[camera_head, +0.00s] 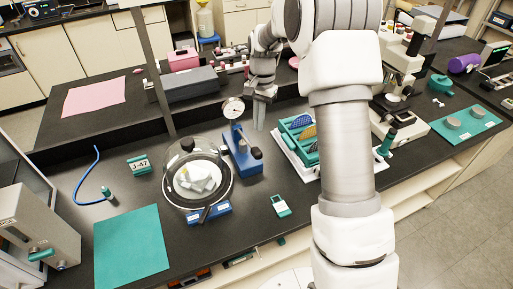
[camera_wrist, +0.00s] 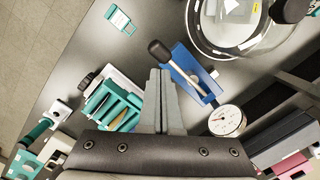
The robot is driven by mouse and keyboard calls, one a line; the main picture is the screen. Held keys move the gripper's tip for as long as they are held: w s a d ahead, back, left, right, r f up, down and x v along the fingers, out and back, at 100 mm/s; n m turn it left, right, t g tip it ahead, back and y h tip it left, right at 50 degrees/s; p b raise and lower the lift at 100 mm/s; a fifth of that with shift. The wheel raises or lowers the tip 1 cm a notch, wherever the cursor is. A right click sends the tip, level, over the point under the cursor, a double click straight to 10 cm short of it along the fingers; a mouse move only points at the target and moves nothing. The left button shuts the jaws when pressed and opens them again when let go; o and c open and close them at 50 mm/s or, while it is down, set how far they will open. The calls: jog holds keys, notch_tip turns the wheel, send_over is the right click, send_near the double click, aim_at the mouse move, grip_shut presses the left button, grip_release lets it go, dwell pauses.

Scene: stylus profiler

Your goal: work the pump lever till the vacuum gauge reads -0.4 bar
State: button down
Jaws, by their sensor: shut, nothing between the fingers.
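The blue pump (camera_head: 243,160) stands on the dark bench beside the glass bell jar. Its blue body also shows in the wrist view (camera_wrist: 188,66). The pump lever is a silver rod with a black knob (camera_wrist: 160,50); the knob also shows in the head view (camera_head: 257,153). The round white vacuum gauge (camera_head: 233,107) is at the pump's far end and shows in the wrist view (camera_wrist: 227,121); its reading is too small to tell. My gripper (camera_head: 260,112) is shut and empty, pointing down near the pump. In the wrist view its fingers (camera_wrist: 161,90) appear beside the lever, apart from the knob.
The glass bell jar (camera_head: 176,155) stands left of the pump with pale pieces inside. A teal rack (camera_head: 287,140) of discs stands to the right. A small teal-and-white device (camera_head: 281,206) lies in front. A grey box (camera_head: 187,84) is behind. Bare bench lies between pump and rack.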

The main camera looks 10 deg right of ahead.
aim_at(258, 148)
jog(key=shift+f, duration=0.1)
jog(key=shift+s+a+f+b, duration=0.15)
jog(key=shift+f+b, duration=1.05)
jog(key=shift+f, duration=0.5)
jog(key=shift+s+a+f+b, duration=0.1)
jog(key=shift+s+f+b, duration=0.05)
jog(key=shift+f+b, duration=1.25)
jog(key=shift+f, duration=0.25)
notch_tip(258, 148, down, 4)
jog(key=b, duration=0.2)
jog(key=shift+f+b, duration=0.25)
jog(key=shift+b, duration=0.05)
